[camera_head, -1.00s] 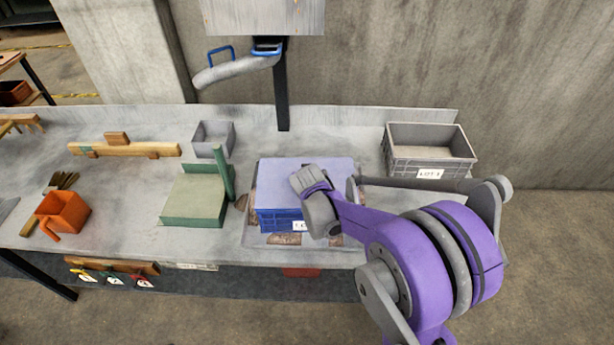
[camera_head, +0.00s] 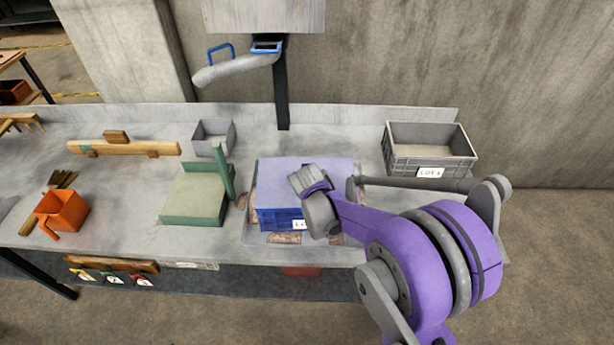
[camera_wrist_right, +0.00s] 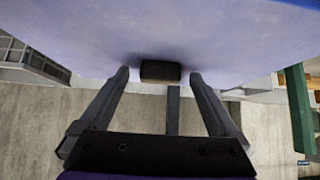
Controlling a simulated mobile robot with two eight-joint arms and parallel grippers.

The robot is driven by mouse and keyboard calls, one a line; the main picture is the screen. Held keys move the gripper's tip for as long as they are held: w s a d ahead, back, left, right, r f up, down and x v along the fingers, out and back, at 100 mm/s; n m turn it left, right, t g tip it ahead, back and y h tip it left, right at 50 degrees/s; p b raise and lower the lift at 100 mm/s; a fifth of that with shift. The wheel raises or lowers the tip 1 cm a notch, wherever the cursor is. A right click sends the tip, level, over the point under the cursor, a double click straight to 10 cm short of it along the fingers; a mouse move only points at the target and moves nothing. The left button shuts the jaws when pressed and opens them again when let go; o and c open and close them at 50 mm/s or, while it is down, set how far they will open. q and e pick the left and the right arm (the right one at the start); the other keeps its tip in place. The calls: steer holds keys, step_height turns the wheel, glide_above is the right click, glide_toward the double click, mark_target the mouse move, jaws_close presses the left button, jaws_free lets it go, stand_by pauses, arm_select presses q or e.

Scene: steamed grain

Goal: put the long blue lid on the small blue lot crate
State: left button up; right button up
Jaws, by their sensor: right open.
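The long blue lid (camera_head: 275,170) lies flat over the small blue lot crate (camera_head: 279,219), whose side and white label show below it. In the right wrist view the lid's pale blue face (camera_wrist_right: 160,35) fills the top, with a dark block-shaped handle (camera_wrist_right: 160,72) on it. My right gripper (camera_wrist_right: 159,77) is open, with one finger on each side of the handle and a gap at both sides. In the head view my right wrist covers the lid's right part and hides the fingers. My left gripper is not in view.
A grey crate (camera_head: 429,163) stands at the right back of the bench. A green box (camera_head: 194,200) with an upright post and a small grey bin (camera_head: 214,136) stand left of the lid. An orange container (camera_head: 63,212) is far left. A post rises behind the crate.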

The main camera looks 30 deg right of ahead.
steer(key=v, duration=1)
steer(key=shift+s+a+r+p, duration=0.15)
steer(key=shift+s+r+p, duration=0.15)
steer(key=shift+p, duration=0.15)
